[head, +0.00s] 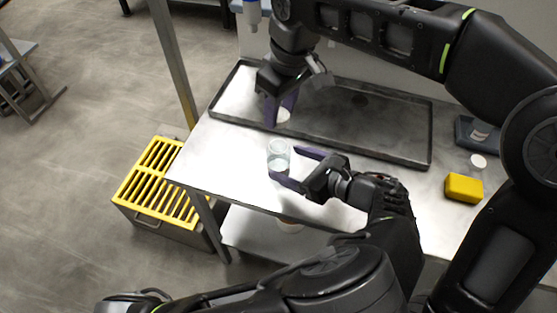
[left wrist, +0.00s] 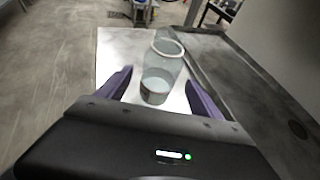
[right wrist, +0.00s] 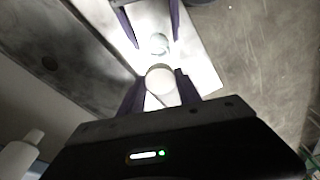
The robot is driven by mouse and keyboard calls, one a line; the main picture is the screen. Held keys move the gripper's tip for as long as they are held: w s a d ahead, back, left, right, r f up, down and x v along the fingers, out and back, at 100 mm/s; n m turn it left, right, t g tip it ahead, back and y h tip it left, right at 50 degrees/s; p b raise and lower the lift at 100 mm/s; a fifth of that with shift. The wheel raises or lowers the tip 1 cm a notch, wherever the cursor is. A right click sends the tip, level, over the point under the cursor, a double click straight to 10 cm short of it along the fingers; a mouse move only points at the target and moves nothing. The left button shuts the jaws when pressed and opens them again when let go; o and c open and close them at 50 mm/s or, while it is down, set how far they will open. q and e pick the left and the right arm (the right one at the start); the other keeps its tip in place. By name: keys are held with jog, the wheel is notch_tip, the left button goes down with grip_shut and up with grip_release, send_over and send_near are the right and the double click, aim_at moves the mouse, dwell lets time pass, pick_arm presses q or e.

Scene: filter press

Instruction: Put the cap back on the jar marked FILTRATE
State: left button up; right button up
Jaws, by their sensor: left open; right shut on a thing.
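A clear jar (head: 279,158) with pale liquid stands upright on the steel table, its mouth open. No label is readable on it. My left gripper (head: 285,166) is open, with its fingers on either side of the jar; the jar also shows between them in the left wrist view (left wrist: 157,80). My right gripper (head: 282,108) is shut on a white round cap (head: 284,116), held above and behind the jar, apart from it. The cap fills the space between the fingertips in the right wrist view (right wrist: 161,79), with the jar (right wrist: 160,44) beyond it.
A dark rimmed tray (head: 380,140) lies along the back of the table. At the right are a yellow block (head: 463,188), a white disc (head: 478,160) and a small dark blue tray (head: 465,138). A yellow-grated bin (head: 155,185) stands on the floor at the left.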

pick_arm(q)
jog(key=x, duration=0.7)
jog(key=shift+w+a+f, duration=0.1)
grip_shut()
dwell(0.7)
